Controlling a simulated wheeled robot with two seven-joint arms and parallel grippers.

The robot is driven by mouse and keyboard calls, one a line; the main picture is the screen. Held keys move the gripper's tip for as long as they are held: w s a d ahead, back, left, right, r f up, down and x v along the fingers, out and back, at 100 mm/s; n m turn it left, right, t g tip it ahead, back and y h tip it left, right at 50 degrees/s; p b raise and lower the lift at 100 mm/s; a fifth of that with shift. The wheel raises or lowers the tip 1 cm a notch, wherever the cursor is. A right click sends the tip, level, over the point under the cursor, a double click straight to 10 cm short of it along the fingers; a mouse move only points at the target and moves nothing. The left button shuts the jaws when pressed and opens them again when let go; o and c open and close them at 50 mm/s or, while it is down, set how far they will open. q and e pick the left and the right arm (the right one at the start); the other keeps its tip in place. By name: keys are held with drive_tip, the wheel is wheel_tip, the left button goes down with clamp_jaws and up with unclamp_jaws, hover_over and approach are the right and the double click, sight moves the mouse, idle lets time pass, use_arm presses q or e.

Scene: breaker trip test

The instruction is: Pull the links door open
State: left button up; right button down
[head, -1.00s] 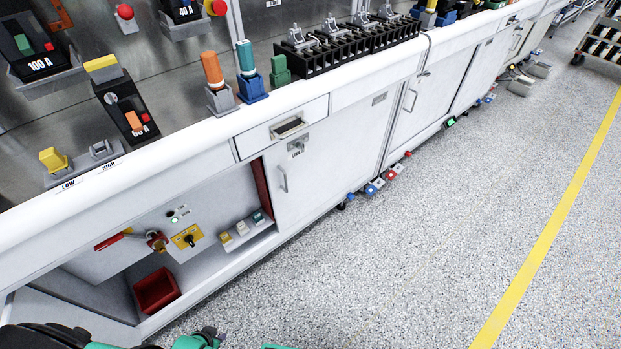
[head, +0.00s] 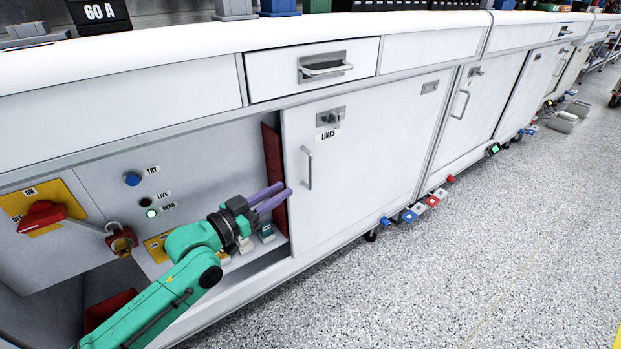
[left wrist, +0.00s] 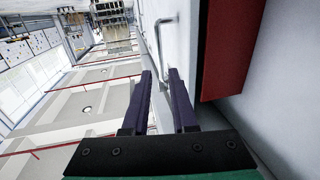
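The white links door (head: 375,150) has a "LINKS" label and looks shut, flush with the cabinet front. Its upright bar handle (head: 308,168) is near its left edge, below a keyed latch (head: 331,118). My left gripper (head: 286,189) has purple fingers pointing right, just left of the handle and slightly lower, apart from it. In the left wrist view the fingers (left wrist: 162,73) are parted with nothing between them. The handle (left wrist: 159,42) shows beyond the fingertips there. My right gripper is in neither view.
Left of the door is an open bay with a red switch (head: 44,214), a padlock (head: 121,241) and a red bin (head: 108,310). A red panel (head: 272,166) edges the bay beside the door. A drawer (head: 314,69) sits above.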

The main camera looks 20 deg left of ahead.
sight(310, 173)
use_arm(q)
drive_tip(key=b+x, duration=0.1)
drive_tip(key=x, duration=0.9)
drive_tip(key=shift+w+d+b, duration=0.25)
drive_tip(key=shift+w+b, duration=0.05)
drive_tip(key=shift+b, duration=0.1)
clamp_jaws()
idle(0.6)
